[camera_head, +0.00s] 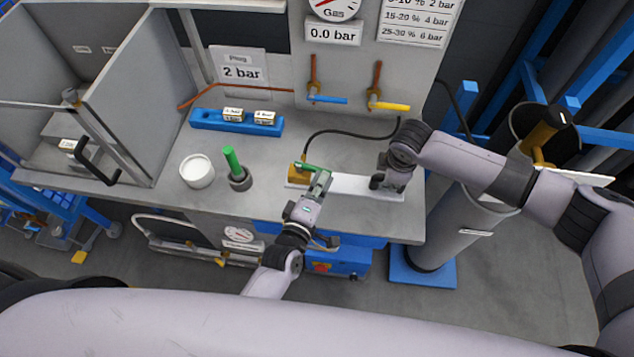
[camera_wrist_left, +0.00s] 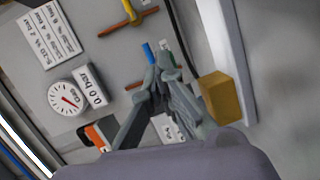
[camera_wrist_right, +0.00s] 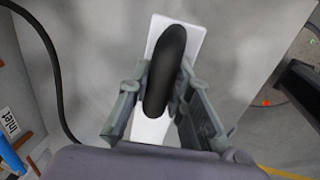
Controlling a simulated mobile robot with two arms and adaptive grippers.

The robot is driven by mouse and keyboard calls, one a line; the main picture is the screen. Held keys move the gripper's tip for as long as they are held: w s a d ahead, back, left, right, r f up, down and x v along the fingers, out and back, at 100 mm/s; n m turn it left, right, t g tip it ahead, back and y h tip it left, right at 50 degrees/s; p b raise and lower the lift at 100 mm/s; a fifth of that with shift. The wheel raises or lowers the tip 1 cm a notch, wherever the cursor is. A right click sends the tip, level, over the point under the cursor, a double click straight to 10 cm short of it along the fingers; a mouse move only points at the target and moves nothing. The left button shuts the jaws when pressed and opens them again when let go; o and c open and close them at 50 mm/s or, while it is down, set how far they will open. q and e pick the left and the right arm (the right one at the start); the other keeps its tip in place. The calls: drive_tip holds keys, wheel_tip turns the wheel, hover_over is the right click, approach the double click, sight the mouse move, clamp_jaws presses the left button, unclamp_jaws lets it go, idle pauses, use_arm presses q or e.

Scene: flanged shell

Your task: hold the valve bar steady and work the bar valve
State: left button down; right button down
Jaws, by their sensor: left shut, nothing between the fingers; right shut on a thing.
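The valve bar is a white flat bar (camera_head: 345,185) lying on the grey bench. A brass-coloured valve block (camera_head: 297,173) is at its left end, with a green lever (camera_head: 311,168) on top. The block also shows in the left wrist view (camera_wrist_left: 220,97). My left gripper (camera_head: 322,178) is shut and empty, right beside the green lever; whether it touches the lever I cannot tell. At the bar's right end is a black handle (camera_wrist_right: 165,70). My right gripper (camera_wrist_right: 158,95) is shut on this handle, one finger on each side.
A white pot (camera_head: 197,172) and a green-handled tool in a dark cup (camera_head: 239,180) stand left of the bar. A blue rack (camera_head: 236,122) lies behind them. Blue and yellow wall taps (camera_head: 326,99) are above. A black hose (camera_head: 335,132) runs behind the bar.

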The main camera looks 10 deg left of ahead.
use_arm(q)
drive_tip(key=shift+w+d, duration=0.25)
drive_tip(key=shift+w, duration=0.05)
use_arm(e)
drive_tip(key=shift+a, duration=0.1)
idle(0.4)
use_arm(q)
drive_tip(key=v, duration=1.2)
drive_tip(key=shift+a, duration=0.1)
use_arm(e)
drive_tip(key=c, duration=1.4)
unclamp_jaws()
drive_tip(key=shift+o, duration=0.2)
